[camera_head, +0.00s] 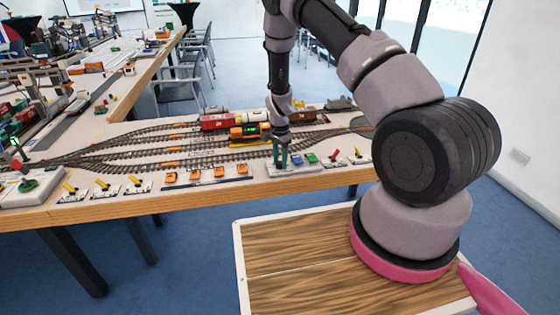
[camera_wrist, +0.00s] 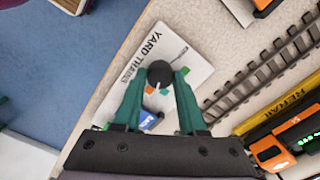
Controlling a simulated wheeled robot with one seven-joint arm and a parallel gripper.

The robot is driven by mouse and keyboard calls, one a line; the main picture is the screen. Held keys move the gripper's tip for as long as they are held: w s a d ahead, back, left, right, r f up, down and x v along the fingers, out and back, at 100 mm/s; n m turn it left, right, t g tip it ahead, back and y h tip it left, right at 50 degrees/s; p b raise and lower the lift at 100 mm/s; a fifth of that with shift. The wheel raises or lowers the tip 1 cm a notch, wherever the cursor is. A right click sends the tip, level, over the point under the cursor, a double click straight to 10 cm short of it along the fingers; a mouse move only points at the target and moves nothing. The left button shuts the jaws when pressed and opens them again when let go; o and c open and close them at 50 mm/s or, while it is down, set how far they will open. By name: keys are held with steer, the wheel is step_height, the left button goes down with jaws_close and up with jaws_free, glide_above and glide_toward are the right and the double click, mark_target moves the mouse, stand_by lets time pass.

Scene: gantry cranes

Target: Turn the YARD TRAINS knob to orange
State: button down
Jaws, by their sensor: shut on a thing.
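The YARD TRAINS panel (camera_wrist: 190,62) is a white plate on the table, also seen in the head view (camera_head: 290,170). Its black round knob (camera_wrist: 159,72) has a white pointer line on the side toward my gripper, at the lower left. A small orange mark shows beside the knob near the pointer; other marks are partly hidden by the fingers. My gripper (camera_wrist: 160,76) has its green fingers on both sides of the knob, shut on it. In the head view my gripper (camera_head: 281,158) reaches down onto the panel and hides the knob.
A blue button (camera_wrist: 150,119) lies between my fingers, with a green button (camera_head: 311,158) close by. Train tracks and an orange locomotive (camera_wrist: 270,150) run behind the panel. Orange switches (camera_head: 208,174) stand left, red levers (camera_head: 335,155) right. The table's front edge is near.

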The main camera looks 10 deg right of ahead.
mark_target(280, 163)
steer(key=shift+m, duration=1.2)
steer(key=shift+c, duration=2.3)
jaws_free()
steer(key=shift+r, duration=0.1)
step_height(280, 163, up, 11)
steer(key=shift+f, duration=0.2)
